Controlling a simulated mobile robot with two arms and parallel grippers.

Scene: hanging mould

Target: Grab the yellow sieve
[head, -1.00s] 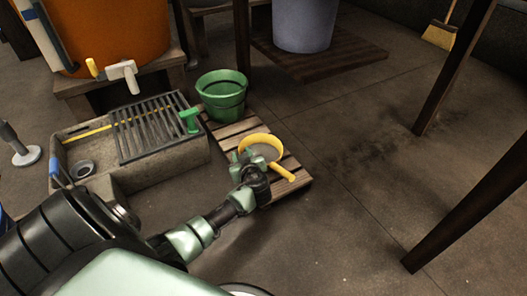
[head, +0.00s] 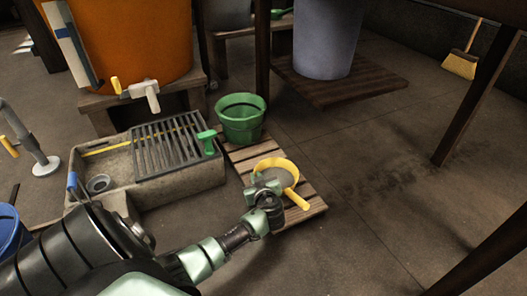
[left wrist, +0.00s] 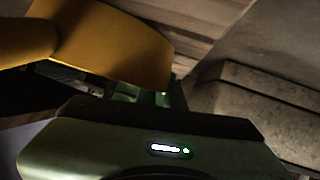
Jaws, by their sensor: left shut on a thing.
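The yellow sieve (head: 291,166) has a round rim, a grey mesh and a short handle. In the head view it is at the wooden pallet, beyond my left gripper (head: 264,186). My left gripper is shut on the sieve's near left rim. In the left wrist view the yellow sieve wall (left wrist: 115,45) fills the upper left, against the green fingers (left wrist: 140,92). Whether the sieve rests on the slats or is slightly raised, I cannot tell. My right gripper is not in view.
The slatted pallet (head: 312,204) also bears a green bucket (head: 241,122). A stone sink (head: 180,192) with a grate and a green-handled tool (head: 207,140) stands to the left. An orange barrel (head: 135,45) is behind. Open floor (head: 370,225) lies to the right.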

